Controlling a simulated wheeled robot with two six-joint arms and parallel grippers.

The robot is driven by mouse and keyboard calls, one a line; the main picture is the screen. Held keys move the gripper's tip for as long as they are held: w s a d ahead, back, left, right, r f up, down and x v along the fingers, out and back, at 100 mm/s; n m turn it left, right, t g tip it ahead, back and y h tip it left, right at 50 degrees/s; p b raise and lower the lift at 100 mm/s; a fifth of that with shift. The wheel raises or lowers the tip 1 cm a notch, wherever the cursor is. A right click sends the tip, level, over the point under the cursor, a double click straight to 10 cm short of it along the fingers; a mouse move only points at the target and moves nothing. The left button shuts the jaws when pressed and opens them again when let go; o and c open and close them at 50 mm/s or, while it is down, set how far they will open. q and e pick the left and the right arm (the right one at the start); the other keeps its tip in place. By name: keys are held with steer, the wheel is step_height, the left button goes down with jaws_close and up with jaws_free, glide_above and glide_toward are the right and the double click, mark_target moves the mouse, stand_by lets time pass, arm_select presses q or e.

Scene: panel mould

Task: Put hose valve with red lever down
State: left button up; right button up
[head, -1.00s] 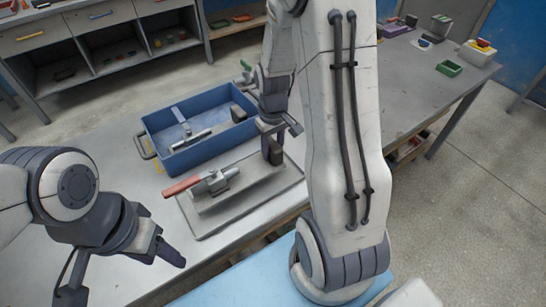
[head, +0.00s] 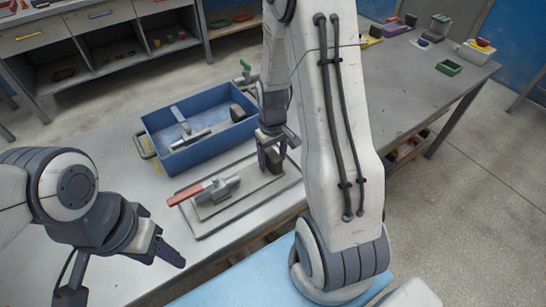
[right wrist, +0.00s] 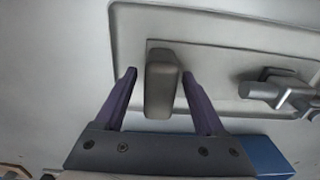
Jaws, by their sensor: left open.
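The hose valve with red lever (head: 225,187) lies on a grey strip above a flat grey tray on the table. Its red lever points left in the head view, and its metal body also shows at right in the right wrist view (right wrist: 275,90). A grey upright block (right wrist: 160,85) stands on the same strip (right wrist: 225,72). My right gripper (right wrist: 158,73) is open, with one finger on each side of the block and a gap at both. In the head view the right gripper (head: 272,155) is low over the tray's right end. My left gripper (head: 163,240) is open and empty at the left.
A blue bin (head: 195,155) with metal parts in it stands just behind the tray. A second table (head: 440,85) with a small green box (head: 448,67) is at the right. Shelves (head: 110,55) stand at the back left. Bare table lies left of the tray.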

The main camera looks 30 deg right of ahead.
steer(key=shift+r, duration=0.1)
step_height(320, 180, up, 12)
steer(key=p, duration=0.1)
steer(key=s+a+r+n, duration=0.2)
steer(key=a, duration=0.5)
steer(key=s+a+r+n, duration=0.1)
steer(key=s+a, duration=0.2)
steer(key=a, duration=0.4)
steer(key=s+a+r+n, duration=0.1)
steer(key=s+a+n, duration=0.1)
steer(key=s+a, duration=0.2)
steer(key=s+a+r+n+y, duration=0.1)
steer(key=s+a, duration=0.4)
steer(key=s, duration=0.4)
steer(key=shift+s+n, duration=0.25)
steer(key=shift+n, duration=0.15)
steer(key=shift+a, duration=0.1)
steer(key=shift+r+p, duration=0.85)
steer(key=shift+p, duration=0.15)
